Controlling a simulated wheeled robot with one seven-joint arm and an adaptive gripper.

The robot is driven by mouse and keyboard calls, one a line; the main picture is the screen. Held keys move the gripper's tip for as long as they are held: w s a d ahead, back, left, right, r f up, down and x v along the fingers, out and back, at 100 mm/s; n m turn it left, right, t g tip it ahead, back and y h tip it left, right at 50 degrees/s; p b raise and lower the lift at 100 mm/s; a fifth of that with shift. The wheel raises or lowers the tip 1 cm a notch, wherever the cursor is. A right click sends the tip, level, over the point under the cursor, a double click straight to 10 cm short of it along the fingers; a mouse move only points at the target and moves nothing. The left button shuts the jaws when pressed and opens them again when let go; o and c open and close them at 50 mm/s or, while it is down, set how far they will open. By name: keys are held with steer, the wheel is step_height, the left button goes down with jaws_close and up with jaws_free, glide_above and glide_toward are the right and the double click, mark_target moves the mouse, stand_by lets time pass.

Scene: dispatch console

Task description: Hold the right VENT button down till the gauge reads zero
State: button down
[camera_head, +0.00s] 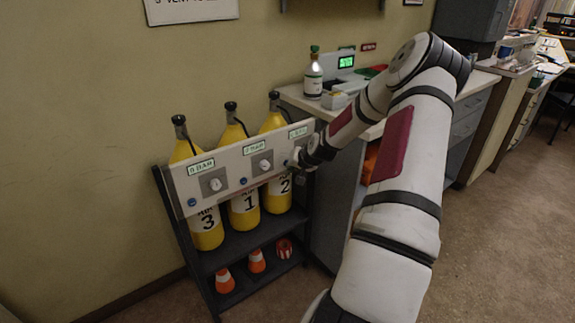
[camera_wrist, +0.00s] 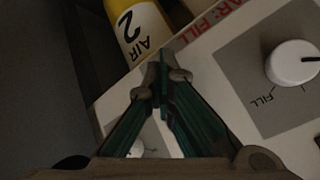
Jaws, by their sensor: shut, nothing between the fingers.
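A pale panel (camera_head: 228,172) runs across three yellow air bottles, with a small green display above each station. The right display (camera_head: 298,132) is lit, but its digits are too small to read. The right VENT button does not show in either view; my gripper and wrist cover that part of the panel. My gripper (camera_wrist: 160,82) is shut and empty, its fingertips together over the panel's edge near the AIR 2 bottle (camera_wrist: 141,30). In the head view my gripper (camera_head: 298,160) is at the panel's right end. I cannot tell whether it touches the button.
A white FILL knob (camera_wrist: 293,62) stands right of my fingertips. The left display (camera_head: 202,167) and middle display (camera_head: 254,148) appear to read 0 BAR. Blue buttons show at left (camera_head: 192,202) and middle (camera_head: 243,181). A counter with a bottle (camera_head: 313,78) stands behind my arm.

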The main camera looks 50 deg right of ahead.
stand_by(0.8)
steer(key=shift+s+a+p, duration=0.2)
steer(key=shift+s+p, duration=0.4)
steer(key=shift+s, duration=0.15)
steer(key=s+p, duration=0.1)
steer(key=s, duration=0.1)
steer(key=s+a+p, duration=0.1)
steer(key=s+p, duration=0.1)
steer(key=s, duration=0.1)
steer(key=shift+a, duration=0.1)
stand_by(0.6)
